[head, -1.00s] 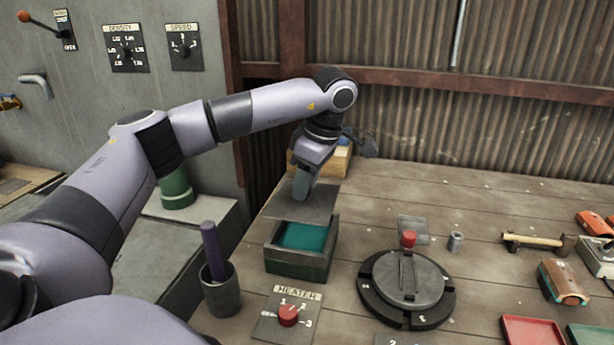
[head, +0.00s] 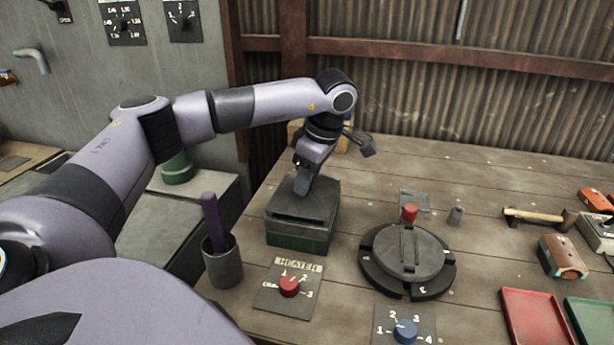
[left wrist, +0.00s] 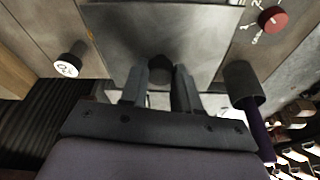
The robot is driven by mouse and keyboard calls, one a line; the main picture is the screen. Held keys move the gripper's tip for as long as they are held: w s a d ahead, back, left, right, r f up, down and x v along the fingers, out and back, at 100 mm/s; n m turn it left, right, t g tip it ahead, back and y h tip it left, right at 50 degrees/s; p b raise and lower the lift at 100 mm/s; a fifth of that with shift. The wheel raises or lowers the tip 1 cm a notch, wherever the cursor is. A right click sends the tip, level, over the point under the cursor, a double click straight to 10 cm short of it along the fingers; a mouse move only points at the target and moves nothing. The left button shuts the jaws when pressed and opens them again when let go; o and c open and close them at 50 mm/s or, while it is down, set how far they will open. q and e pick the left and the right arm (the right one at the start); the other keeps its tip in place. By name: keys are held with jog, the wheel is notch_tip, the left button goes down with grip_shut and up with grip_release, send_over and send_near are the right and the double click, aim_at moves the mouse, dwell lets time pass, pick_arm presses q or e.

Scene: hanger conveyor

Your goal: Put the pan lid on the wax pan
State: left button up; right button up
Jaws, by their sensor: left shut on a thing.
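The wax pan (head: 297,241) is a dark green box on the bench, left of the round black turntable. The grey flat pan lid (head: 312,205) lies over the top of the pan and hides the wax inside. It also fills the upper middle of the left wrist view (left wrist: 150,35). My left gripper (head: 301,185) points down at the lid from the back. In the left wrist view its two fingers (left wrist: 160,85) are closed on a dark round knob on the lid. I cannot tell if the lid is fully seated. My right gripper is not in view.
A grey cup (head: 222,265) with a purple stick stands left of the pan. The heater panel (head: 288,287) is in front. The turntable (head: 407,262), a hammer (head: 540,217) and red tray (head: 535,320) are to the right.

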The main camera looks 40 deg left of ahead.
aim_at(315, 197)
pick_arm(q)
jog(key=shift+f, duration=0.8)
dwell(1.0)
jog(key=o, duration=0.7)
jog(key=shift+o, duration=0.5)
jog(key=o, duration=0.5)
jog(key=b+v, duration=0.1)
jog(key=v, duration=0.6)
jog(key=shift+d, duration=0.1)
jog(key=shift+s, duration=0.1)
